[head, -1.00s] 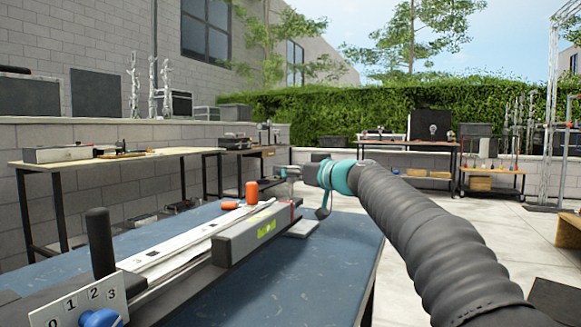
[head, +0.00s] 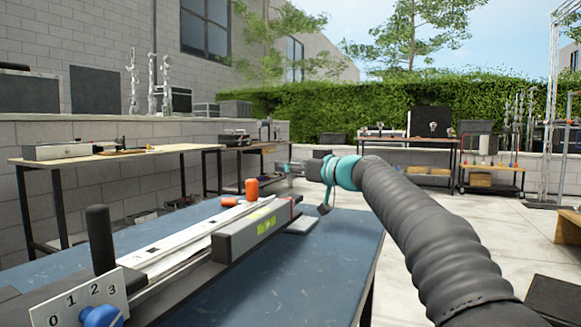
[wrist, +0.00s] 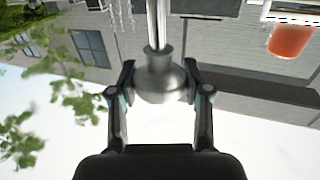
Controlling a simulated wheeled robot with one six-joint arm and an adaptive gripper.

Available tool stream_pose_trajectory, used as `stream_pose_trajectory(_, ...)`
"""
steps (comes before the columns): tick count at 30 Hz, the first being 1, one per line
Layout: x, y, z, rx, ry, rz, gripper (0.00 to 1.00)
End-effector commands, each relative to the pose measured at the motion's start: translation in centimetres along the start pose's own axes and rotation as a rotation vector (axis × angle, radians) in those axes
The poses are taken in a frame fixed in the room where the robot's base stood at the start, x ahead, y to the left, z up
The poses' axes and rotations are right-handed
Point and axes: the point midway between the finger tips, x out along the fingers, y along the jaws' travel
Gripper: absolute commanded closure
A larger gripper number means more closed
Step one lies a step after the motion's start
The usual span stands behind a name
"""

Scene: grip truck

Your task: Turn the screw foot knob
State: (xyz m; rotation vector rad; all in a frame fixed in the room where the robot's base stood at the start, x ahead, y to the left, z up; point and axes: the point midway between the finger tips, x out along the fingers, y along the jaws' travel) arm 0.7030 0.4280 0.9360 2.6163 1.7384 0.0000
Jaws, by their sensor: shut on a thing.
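The silver screw foot knob (wrist: 161,87) is in the middle of the wrist view, with a bright metal rod running from it toward the top of the picture. My gripper (wrist: 160,76) is shut on the knob, one dark finger on each side. In the head view my gripper (head: 291,169) is small and far off, at the far end of the long grey beam on the blue table. The knob is too small there to make out clearly. The beam carries a green-yellow level vial (head: 266,226) on its side.
A white plate marked 0 to 3 (head: 85,305), a blue knob (head: 101,316) and a black upright handle (head: 100,240) stand at the near end. An orange handle (head: 251,189) stands close to my gripper. The blue table (head: 330,262) is bare at right.

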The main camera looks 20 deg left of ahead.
Motion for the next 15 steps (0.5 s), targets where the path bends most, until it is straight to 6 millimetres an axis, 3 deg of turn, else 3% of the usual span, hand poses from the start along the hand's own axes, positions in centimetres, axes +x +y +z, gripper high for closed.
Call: stream_pose_trajectory(15,0.02,0.21,-0.71,0.002,-0.001,-0.381,0.87)
